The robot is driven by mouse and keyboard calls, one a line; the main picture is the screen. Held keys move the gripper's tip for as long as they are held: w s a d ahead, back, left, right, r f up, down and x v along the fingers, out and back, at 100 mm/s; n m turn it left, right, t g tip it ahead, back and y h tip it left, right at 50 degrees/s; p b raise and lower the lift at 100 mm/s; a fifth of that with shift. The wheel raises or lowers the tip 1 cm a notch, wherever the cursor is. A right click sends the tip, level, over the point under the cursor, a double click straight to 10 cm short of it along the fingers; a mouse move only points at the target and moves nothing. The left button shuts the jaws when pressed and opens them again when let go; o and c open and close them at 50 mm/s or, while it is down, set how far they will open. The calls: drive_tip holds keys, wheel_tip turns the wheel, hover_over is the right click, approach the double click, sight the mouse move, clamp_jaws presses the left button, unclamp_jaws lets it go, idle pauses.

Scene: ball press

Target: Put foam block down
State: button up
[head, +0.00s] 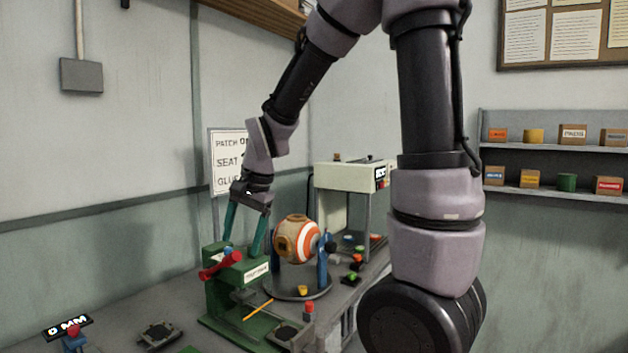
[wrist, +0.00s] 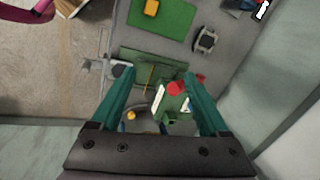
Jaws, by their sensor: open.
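My gripper (head: 243,247) has teal fingers spread apart, above the green press (head: 232,292) with its red handle (head: 220,264). In the wrist view nothing sits between the fingertips (wrist: 158,74), and the green press (wrist: 172,105) shows below them. An orange-yellow block (wrist: 151,7) lies on a green mat (wrist: 172,38) at the top of the wrist view, apart from my gripper. It may be the foam block, but I cannot tell. The orange-and-white striped ball (head: 297,239) sits between blue posts, to the right of my gripper.
A round grey base (head: 285,291) under the ball carries a small yellow piece (head: 303,290). A pale machine (head: 342,178) stands behind. A dark device (head: 158,334) and a "0 MM" display (head: 68,326) are at front left. The bench (head: 125,310) has bare room there.

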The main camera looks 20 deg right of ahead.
drive_tip(key=s+d+r+n+t, duration=0.4)
drive_tip(key=s+d+r, duration=0.8)
drive_tip(key=r, duration=0.2)
drive_tip(key=shift+s+t+h, duration=0.3)
drive_tip(key=shift+s, duration=0.05)
idle(0.4)
